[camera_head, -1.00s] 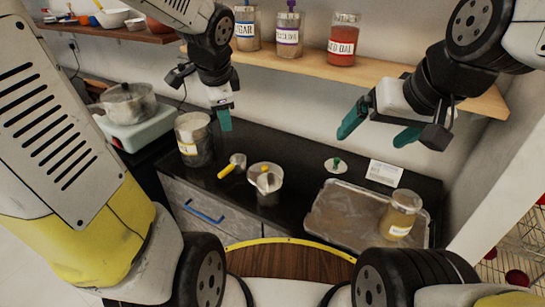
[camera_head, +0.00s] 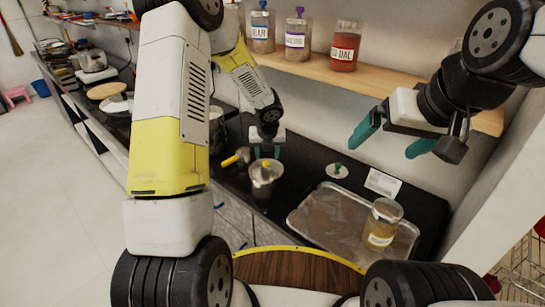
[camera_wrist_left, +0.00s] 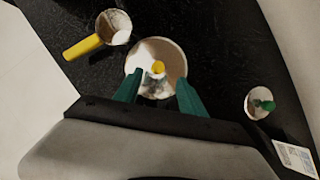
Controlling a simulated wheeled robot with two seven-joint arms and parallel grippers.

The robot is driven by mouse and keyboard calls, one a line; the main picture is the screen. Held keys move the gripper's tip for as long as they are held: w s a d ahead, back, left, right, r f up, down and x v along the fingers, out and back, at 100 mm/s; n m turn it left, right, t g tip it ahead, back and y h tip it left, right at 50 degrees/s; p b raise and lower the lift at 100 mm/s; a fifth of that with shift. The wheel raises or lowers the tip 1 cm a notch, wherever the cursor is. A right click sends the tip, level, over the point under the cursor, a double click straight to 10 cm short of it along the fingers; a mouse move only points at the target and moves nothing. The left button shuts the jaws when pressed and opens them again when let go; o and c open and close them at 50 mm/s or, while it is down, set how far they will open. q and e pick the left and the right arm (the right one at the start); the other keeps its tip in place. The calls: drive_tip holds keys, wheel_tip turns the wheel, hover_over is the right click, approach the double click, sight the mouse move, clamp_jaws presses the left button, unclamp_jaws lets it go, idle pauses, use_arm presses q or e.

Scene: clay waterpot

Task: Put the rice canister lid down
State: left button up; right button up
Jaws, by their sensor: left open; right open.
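A small lid with a green knob (camera_head: 337,171) lies on the black counter; it also shows at the right of the left wrist view (camera_wrist_left: 260,103). A round metal pot (camera_head: 264,183) stands on the counter, with a yellow knob (camera_wrist_left: 158,67) at its middle. I cannot tell which part is the rice canister lid. My left gripper (camera_head: 265,152) is open just above the pot; in the left wrist view its green fingers (camera_wrist_left: 156,88) are spread over the pot's near side, apart from the knob. My right gripper (camera_head: 385,143) is open and empty in the air, above the back right.
A metal tray (camera_head: 325,218) holds a labelled jar (camera_head: 382,222). A white card (camera_head: 383,183) lies behind it. A yellow-handled pan (camera_wrist_left: 113,27) sits beside the pot. A shelf (camera_head: 385,88) with jars runs along the wall. A large canister (camera_head: 217,130) is partly hidden by my left arm.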

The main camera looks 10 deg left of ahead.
sight(266, 162)
use_arm(q)
drive_tip(key=x, duration=0.5)
drive_tip(key=shift+w+a+f, duration=0.1)
drive_tip(key=shift+a+f, duration=0.1)
drive_tip(key=shift+f, duration=0.15)
clamp_jaws()
